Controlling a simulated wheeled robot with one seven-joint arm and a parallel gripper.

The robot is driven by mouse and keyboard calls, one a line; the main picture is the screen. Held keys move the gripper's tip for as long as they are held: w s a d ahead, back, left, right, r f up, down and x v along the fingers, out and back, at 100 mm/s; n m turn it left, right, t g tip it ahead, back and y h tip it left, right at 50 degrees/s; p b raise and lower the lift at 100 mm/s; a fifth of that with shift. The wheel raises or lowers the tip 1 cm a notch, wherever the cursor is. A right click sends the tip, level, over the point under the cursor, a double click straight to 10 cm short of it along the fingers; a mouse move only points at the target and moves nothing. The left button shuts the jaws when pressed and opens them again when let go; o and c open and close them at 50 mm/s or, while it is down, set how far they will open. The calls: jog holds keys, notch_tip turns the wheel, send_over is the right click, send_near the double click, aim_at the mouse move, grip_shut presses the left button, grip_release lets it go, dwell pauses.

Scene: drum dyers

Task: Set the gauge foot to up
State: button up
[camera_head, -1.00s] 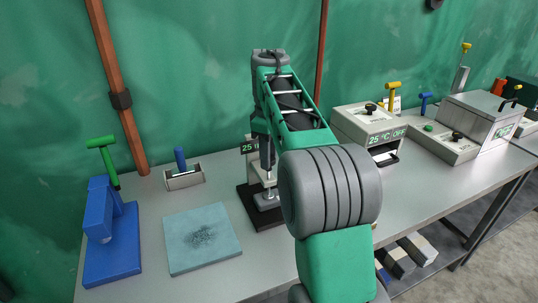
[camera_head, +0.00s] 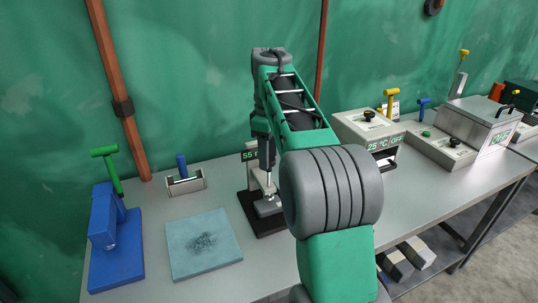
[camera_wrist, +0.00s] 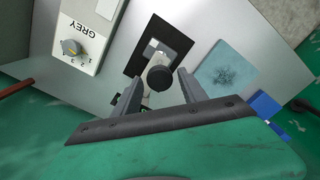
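The gauge stands at the table's back middle in the head view, partly hidden by my arm. Its small display (camera_head: 249,155) starts with 55. A grey foot (camera_head: 268,207) sits low over its dark base plate (camera_head: 257,223); whether they touch I cannot tell. In the wrist view, a round black knob (camera_wrist: 160,78) shows between the fingers of my gripper (camera_wrist: 160,84), with the dark base plate (camera_wrist: 137,62) beyond it. The fingers are apart, with a gap visible beside the knob. My gripper's fingers are hard to make out in the head view.
A teal pad (camera_head: 203,244) lies left of the gauge. A blue stand with a green handle (camera_head: 105,152) is farther left, and a small holder with a blue handle (camera_head: 185,180) is behind. An oven-like box (camera_head: 366,128) reading 25 °C OFF stands right.

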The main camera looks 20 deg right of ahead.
jog(key=shift+o, duration=0.5)
jog(key=shift+f, duration=0.1)
notch_tip(320, 180, up, 8)
jog(key=p, duration=0.3)
jog(key=shift+f+p, duration=0.1)
jog(key=shift+p, duration=0.25)
jog(key=s+a+f+m+t, duration=0.1)
jog(key=s+a+f+m, duration=0.3)
jog(key=s+f, duration=0.3)
jog(key=s+a+f+m+t, duration=0.2)
jog(key=s+a+f+m, duration=0.2)
jog(key=s, duration=1)
jog(key=a+f, duration=0.3)
jog(key=f, duration=0.1)
jog(key=shift+s+a+f+m+t, duration=0.2)
jog(key=shift+f+m+t, duration=0.1)
jog(key=shift+m, duration=0.1)
jog(key=shift+c, duration=0.5)
